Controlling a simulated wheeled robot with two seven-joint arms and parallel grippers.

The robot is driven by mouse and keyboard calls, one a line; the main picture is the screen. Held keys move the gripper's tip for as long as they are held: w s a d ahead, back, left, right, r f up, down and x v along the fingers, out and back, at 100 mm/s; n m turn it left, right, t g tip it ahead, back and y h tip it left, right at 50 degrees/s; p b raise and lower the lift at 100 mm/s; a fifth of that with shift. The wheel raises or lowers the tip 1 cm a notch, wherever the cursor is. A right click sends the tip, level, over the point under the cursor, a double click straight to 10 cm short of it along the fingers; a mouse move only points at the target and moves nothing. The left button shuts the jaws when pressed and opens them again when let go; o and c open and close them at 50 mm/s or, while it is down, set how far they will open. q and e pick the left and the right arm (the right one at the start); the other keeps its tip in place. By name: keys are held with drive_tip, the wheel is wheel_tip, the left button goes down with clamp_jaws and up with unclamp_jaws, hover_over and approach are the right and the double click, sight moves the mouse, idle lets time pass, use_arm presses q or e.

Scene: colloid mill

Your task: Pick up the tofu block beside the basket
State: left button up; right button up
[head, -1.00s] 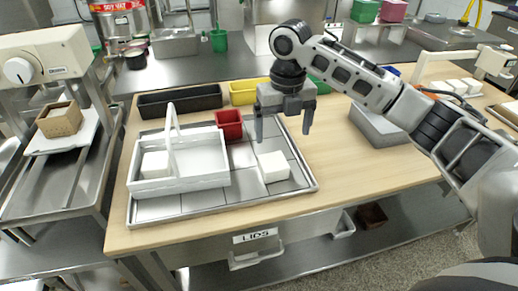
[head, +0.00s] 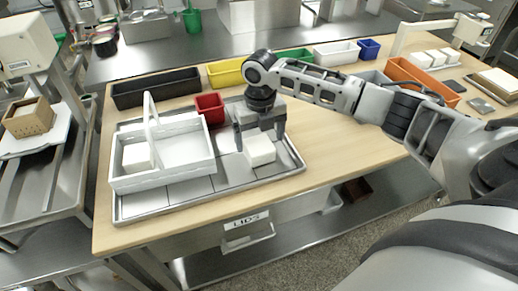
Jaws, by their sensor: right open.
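A white tofu block (head: 260,151) lies on the metal tray (head: 218,184), to the right of the white basket (head: 190,152). The basket has a tall handle, and another white block (head: 136,157) sits inside it at the left. My right gripper (head: 261,144) is open, pointing down over the tofu block beside the basket. Its fingers reach down about the block's far side; I cannot tell whether they touch it. My left gripper is not in view.
A red bin (head: 210,107) stands behind the basket. Black (head: 157,88), yellow (head: 226,73) and green bins line the table's back. An orange bin (head: 424,78) and a scale with white blocks are at the right. The front wooden edge is clear.

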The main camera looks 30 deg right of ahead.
sight(259, 144)
drive_tip(key=f, duration=0.4)
drive_tip(key=shift+w, duration=0.2)
drive_tip(key=c, duration=0.8)
drive_tip(key=shift+c, duration=0.2)
drive_tip(key=shift+r, duration=0.1)
